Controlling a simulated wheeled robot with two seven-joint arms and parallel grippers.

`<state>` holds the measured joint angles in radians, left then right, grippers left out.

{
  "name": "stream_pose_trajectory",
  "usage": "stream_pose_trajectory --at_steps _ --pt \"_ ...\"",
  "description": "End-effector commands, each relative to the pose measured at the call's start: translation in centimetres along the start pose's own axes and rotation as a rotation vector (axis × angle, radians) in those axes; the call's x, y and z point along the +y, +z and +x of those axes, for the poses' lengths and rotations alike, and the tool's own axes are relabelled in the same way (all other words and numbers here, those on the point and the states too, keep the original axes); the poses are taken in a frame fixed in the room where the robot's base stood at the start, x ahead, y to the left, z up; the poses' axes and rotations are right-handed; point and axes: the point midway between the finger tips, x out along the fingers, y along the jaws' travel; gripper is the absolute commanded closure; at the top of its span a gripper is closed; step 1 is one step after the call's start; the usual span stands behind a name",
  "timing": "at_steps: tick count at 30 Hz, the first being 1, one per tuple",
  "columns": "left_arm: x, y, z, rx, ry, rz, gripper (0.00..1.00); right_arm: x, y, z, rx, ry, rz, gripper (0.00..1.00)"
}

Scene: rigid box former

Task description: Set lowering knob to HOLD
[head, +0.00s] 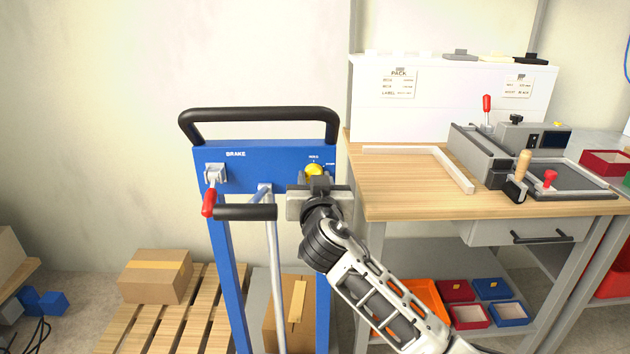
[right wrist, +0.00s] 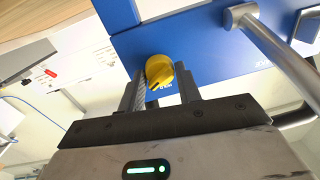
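The yellow lowering knob (head: 313,170) is at the right of the blue panel (head: 265,158), with a HOLD label (head: 313,157) just above it and a second small label to its right. My right gripper (head: 316,180) is at the panel and hides the knob's lower part. In the right wrist view the knob (right wrist: 158,70) sits between the two fingertips of my right gripper (right wrist: 160,80), close to both. A dark mark shows on its face; which label it points at is unclear. Whether the fingers press on it is unclear. My left gripper is not in view.
A red-tipped brake lever (head: 209,202) and a black-gripped handle (head: 245,212) are left of my right gripper. A black push bar (head: 258,113) tops the panel. A wooden workbench (head: 400,190) stands close on the right; a carton (head: 155,277) on a pallet is at left.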

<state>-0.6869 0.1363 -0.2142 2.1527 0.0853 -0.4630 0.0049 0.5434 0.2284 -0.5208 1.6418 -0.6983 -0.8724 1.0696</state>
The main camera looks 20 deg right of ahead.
Motion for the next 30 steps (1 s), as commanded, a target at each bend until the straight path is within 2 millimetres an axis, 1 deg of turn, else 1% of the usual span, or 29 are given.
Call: stream_pose_trajectory --at_steps 8,14,20,30 --pt "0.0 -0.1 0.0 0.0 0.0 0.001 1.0 0.1 0.0 0.0 -0.001 0.002 -0.009 0.89" --pt "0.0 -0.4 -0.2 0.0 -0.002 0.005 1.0 0.1 -0.1 0.0 -0.006 0.003 -0.067 0.89" --pt "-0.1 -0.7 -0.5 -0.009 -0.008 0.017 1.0 0.1 -0.2 0.0 -0.017 0.004 -0.2 0.89" --pt "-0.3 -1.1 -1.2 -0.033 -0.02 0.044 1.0 0.1 -0.3 0.0 -0.04 0.005 -0.517 0.89"
